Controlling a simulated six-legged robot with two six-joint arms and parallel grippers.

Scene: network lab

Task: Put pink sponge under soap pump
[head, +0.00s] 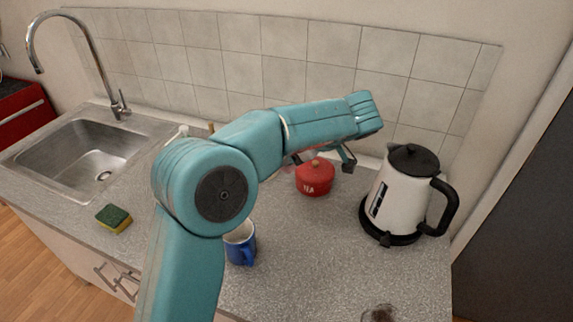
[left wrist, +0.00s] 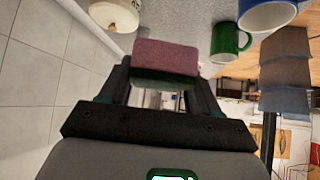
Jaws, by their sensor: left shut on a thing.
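My left gripper (head: 320,160) reaches over the back of the counter, beside the red pot in the picture. In the left wrist view it is shut on the pink sponge (left wrist: 166,56), which has a dark green underside and sits between the fingertips. In the head view the sponge is mostly hidden by my arm. A small white top (head: 183,130) shows behind my arm near the sink; it may be the soap pump, but its body is hidden. My right gripper is not in view.
A red lidded pot (head: 314,180), a white kettle (head: 398,190), a blue mug (head: 240,243) and a green-yellow sponge (head: 114,218) stand on the counter. A sink (head: 85,155) is at left. The wrist view shows a green mug (left wrist: 229,40) and a cream lidded pot (left wrist: 113,14). The front-right counter is mostly clear.

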